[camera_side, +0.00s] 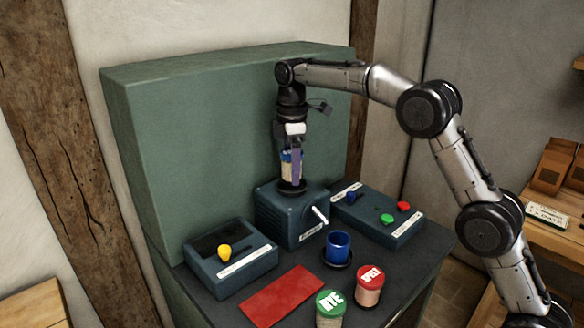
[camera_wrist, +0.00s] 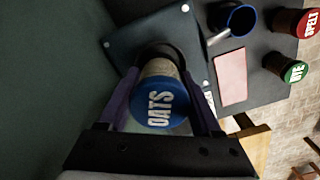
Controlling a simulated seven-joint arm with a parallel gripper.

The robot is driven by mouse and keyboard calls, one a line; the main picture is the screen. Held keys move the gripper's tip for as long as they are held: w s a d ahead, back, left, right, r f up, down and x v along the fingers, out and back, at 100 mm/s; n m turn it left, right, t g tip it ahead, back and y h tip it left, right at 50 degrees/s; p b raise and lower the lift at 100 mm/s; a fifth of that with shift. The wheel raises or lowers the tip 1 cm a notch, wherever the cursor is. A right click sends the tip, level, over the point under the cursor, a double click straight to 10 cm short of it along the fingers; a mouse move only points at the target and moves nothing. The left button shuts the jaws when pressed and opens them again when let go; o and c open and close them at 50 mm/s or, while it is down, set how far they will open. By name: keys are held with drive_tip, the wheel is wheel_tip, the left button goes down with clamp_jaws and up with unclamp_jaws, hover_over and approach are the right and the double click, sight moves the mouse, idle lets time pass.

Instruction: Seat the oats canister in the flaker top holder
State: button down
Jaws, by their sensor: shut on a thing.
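The oats canister, with a blue lid lettered OATS, is between my gripper's fingers in the wrist view (camera_wrist: 160,100). In the side view the canister (camera_side: 286,168) is upright and partly hidden by a finger. My gripper (camera_side: 292,172) points straight down and is shut on it; its fingers also show in the wrist view (camera_wrist: 163,108). The flaker (camera_side: 290,222) is a dark blue box with a white crank handle. Its round black top holder (camera_side: 292,188) is directly below the canister. I cannot tell whether the canister's base is inside the holder or just above it.
A blue cup (camera_side: 338,244) stands in front of the flaker. A rye canister (camera_side: 330,308) and a spelt canister (camera_side: 369,285) stand at the front, near a red mat (camera_side: 282,296). Control boxes (camera_side: 230,258) (camera_side: 378,214) flank the flaker. A green panel (camera_side: 200,150) rises behind.

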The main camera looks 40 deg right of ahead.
drive_tip(key=shift+f, duration=0.8)
drive_tip(key=shift+c, duration=1.8)
unclamp_jaws()
drive_tip(key=shift+w+r, duration=0.1)
drive_tip(key=shift+r, duration=5.4)
